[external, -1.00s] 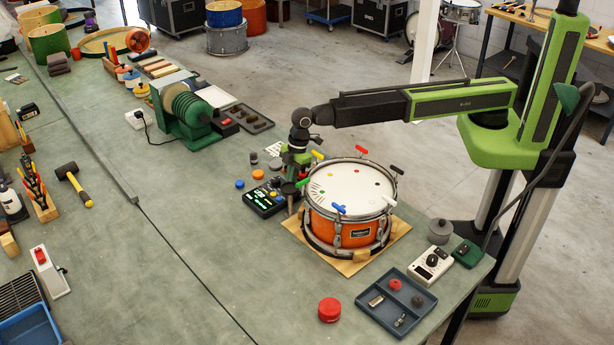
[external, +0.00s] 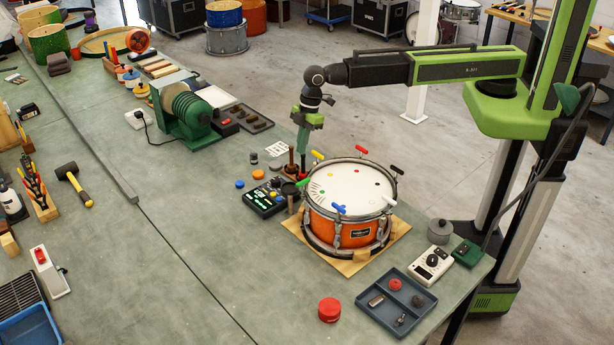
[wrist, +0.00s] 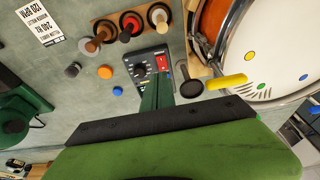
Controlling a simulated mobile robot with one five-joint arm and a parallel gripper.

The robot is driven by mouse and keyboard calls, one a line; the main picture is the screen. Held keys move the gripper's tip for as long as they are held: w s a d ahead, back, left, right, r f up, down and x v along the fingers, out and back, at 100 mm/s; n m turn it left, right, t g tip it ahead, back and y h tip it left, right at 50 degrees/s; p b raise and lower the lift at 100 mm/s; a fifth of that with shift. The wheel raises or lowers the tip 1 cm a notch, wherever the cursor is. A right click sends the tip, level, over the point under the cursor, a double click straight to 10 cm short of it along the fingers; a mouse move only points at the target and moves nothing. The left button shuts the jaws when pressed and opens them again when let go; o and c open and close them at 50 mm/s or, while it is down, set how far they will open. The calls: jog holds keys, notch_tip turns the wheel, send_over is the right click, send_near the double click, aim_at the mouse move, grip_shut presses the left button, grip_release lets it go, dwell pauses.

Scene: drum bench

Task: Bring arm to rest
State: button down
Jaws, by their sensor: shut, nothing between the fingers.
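My gripper (external: 302,152) hangs from the arm, pointing down, above the bench behind the left side of the orange drum (external: 347,235). Its green fingers are shut and empty. In the wrist view the shut fingers (wrist: 156,94) show over the dark control box (wrist: 138,66). The drum sits on a wooden board (external: 354,264), its white head marked with coloured dots and with coloured handles around the rim. The drum is partly cut off at the right in the wrist view.
A small rack of knobbed tools (wrist: 130,26) stands close to the gripper. A green motor machine (external: 188,108) is to the left. A blue-grey tray (external: 397,304), a white meter (external: 432,266) and a red lid (external: 329,309) lie near the drum. The bench front is mostly clear.

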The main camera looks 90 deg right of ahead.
jog(key=shift+f, duration=0.15)
jog(key=s+d+f+m+b, duration=0.1)
jog(key=s+d+f+b, duration=0.15)
jog(key=d, duration=0.55)
jog(key=s+d+f+m+b, duration=0.2)
jog(key=s+d, duration=0.1)
jog(key=d, duration=0.5)
jog(key=s+d+m+g+h, duration=0.1)
jog(key=s+d+m, duration=0.2)
jog(key=s, duration=0.3)
jog(key=s+d+f+m+g+h+b, duration=0.1)
jog(key=s+d+m, duration=0.2)
jog(key=s+d, duration=0.2)
jog(key=shift+s+f, duration=0.3)
jog(key=shift+s, duration=0.7)
